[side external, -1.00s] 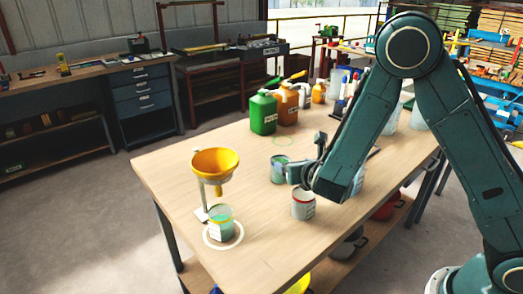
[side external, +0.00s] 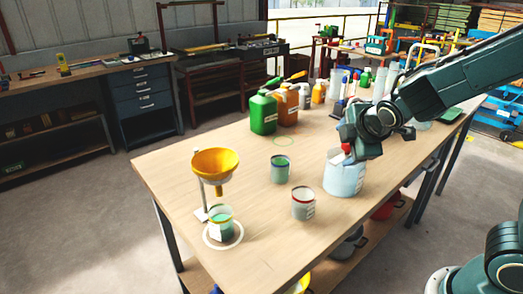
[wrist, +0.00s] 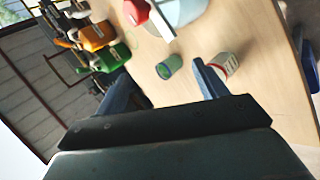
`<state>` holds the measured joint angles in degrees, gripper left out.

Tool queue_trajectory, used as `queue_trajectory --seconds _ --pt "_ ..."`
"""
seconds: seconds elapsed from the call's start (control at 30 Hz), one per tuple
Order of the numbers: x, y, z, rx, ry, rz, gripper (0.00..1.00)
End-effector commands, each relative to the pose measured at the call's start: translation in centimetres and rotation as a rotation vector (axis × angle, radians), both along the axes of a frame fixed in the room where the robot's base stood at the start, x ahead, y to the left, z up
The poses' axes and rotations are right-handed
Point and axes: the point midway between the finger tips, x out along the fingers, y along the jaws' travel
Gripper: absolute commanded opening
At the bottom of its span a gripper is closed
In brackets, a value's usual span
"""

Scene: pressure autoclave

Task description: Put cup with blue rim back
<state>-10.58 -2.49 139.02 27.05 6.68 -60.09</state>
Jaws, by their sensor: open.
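The cup with the blue rim (side external: 280,172) stands upright on the wooden table, and it also shows in the wrist view (wrist: 170,67). A cup with a red rim (side external: 303,207) stands just in front and to the right of it, also in the wrist view (wrist: 228,65). A third cup (side external: 220,226) stands under the yellow funnel (side external: 213,163). My gripper (wrist: 163,92) is open and empty, its two fingers apart in the wrist view. In the side view it is raised to the right of the blue-rimmed cup, not touching it; its fingertips are hard to make out there.
A pale green ring (side external: 283,141) lies bare on the table behind the blue-rimmed cup. A white ring (side external: 238,238) surrounds the cup under the funnel. A large pale blue container (side external: 345,182) stands below my gripper. Green (side external: 263,115) and orange (side external: 287,107) jugs stand behind.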

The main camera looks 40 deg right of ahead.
Motion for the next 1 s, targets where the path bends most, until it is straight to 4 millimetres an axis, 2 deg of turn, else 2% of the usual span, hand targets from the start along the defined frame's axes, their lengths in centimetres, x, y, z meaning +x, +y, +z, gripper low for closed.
queue_trajectory --seconds 0.3,0.7,0.83,1.0 --pt "-6.3 1.4 3.3 0.411 -0.053 -0.306 0.71" --pt "-15.1 4.2 5.9 0.791 -0.045 -0.637 0.71" --pt "-17.3 4.8 6.2 0.855 -0.036 -0.712 0.71" --pt "-18.6 5.2 6.3 0.890 -0.028 -0.760 0.71"
